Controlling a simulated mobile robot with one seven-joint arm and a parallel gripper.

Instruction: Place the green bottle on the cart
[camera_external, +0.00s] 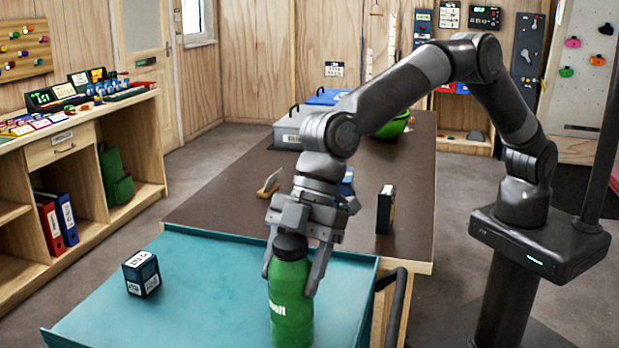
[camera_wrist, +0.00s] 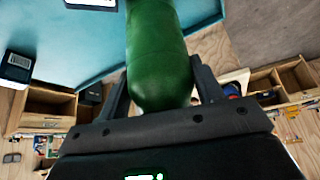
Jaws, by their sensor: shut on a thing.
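The green bottle (camera_external: 291,312) with a dark cap stands upright over the teal top of the cart (camera_external: 205,275). My gripper (camera_external: 292,272) points down with a finger on each side of the bottle's upper part and is shut on it. In the wrist view the green bottle (camera_wrist: 158,50) fills the space between the fingers of my gripper (camera_wrist: 160,85). The cart's teal surface (camera_wrist: 75,62) lies behind it there. The bottle's base is at the lower picture edge in the outside view, so I cannot tell if it touches the cart.
A dark blue box (camera_external: 142,273) sits on the cart's left part. The brown table (camera_external: 240,190) adjoins behind, with a black box (camera_external: 386,209), a grey case (camera_external: 290,132) and a green bowl-like item (camera_external: 393,127). The cart's dark handle (camera_external: 396,285) is at right. Teal surface around the bottle is clear.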

